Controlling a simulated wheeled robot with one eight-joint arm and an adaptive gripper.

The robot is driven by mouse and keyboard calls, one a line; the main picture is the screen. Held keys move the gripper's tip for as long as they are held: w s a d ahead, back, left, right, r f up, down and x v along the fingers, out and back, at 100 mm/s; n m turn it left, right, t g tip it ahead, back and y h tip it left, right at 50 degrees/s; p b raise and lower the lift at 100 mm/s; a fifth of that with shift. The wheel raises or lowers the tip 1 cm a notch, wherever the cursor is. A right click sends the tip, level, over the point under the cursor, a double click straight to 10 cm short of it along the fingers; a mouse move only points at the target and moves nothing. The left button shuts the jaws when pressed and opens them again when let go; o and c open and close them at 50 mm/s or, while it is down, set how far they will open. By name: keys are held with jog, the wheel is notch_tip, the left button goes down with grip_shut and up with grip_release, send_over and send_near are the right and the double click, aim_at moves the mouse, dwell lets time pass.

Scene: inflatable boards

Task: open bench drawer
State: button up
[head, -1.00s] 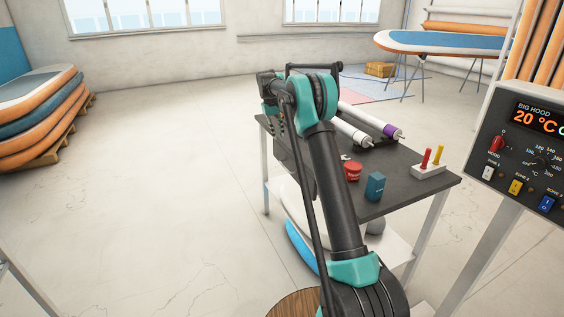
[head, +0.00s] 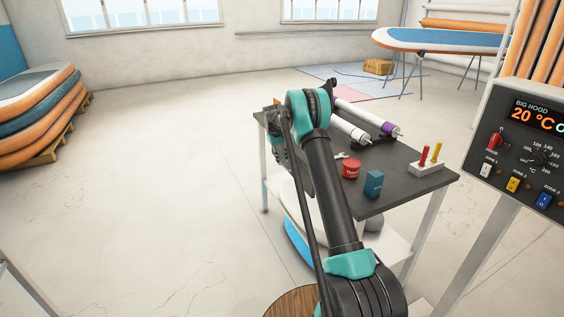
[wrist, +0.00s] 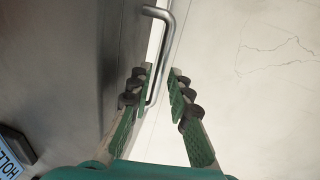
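The bench (head: 405,195) has a dark top and pale legs, and my arm crosses in front of its left side. The drawer front is mostly hidden behind my arm in the head view. In the wrist view a bent metal bar handle (wrist: 167,35) stands out beside a grey metal face (wrist: 70,60), which seems to be the drawer front. My gripper (wrist: 160,75) has two green-padded fingers, set apart, with the lower part of the handle between their tips. I cannot tell whether either finger touches it. My gripper is hidden in the head view.
A control panel (head: 525,150) stands at right. Stacked boards (head: 40,115) lie at left. The floor between is clear.

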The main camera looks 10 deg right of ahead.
jog(key=shift+d+f, duration=0.1)
jog(key=shift+f, duration=0.45)
grip_shut()
